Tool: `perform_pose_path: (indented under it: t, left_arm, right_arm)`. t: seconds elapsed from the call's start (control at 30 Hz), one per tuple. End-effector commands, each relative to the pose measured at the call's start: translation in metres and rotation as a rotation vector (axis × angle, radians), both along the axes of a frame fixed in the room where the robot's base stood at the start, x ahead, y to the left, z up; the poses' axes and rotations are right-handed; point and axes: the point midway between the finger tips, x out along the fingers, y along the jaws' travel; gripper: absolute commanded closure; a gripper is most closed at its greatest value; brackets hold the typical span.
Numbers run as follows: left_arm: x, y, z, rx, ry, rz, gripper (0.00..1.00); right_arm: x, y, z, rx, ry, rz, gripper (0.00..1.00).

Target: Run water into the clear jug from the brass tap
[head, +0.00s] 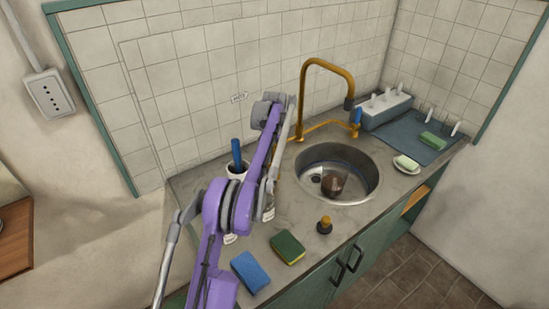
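The brass tap (328,62) arches up behind the sink, its spout end above the basin's back right side. A blue handle (357,117) is at its right. No water stream shows. The round steel sink (365,187) holds a brown round object (332,185). I cannot make out the clear jug; my purple arm hides part of the counter. My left arm reaches over the counter left of the sink. A slim grey part, apparently its gripper (268,208), points down near the sink's left edge; its fingers are not clear. My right gripper is not in view.
A blue sponge (250,272), a green-yellow sponge (287,248) and a dark stopper with an orange knob (324,226) lie at the front. A rack (386,110), blue mat (405,132) and soap dish (407,166) are right.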

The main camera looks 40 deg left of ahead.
Motion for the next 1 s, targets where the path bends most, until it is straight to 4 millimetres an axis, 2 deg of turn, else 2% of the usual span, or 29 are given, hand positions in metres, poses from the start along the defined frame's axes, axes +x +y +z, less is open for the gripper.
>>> perform_pose_path:
  t: [0.03,0.57,1.0]
  left_arm:
    - [-0.001,-0.003,-0.007,-0.009,0.009,-0.003,1.00]
    - [-0.001,-0.005,-0.009,0.005,0.005,-0.004,1.00]
    - [-0.006,-0.021,-0.015,0.353,-0.092,-0.004,1.00]
  right_arm:
    - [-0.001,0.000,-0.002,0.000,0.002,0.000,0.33]
    - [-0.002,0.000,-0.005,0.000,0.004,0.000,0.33]
    - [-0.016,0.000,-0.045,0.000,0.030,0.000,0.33]
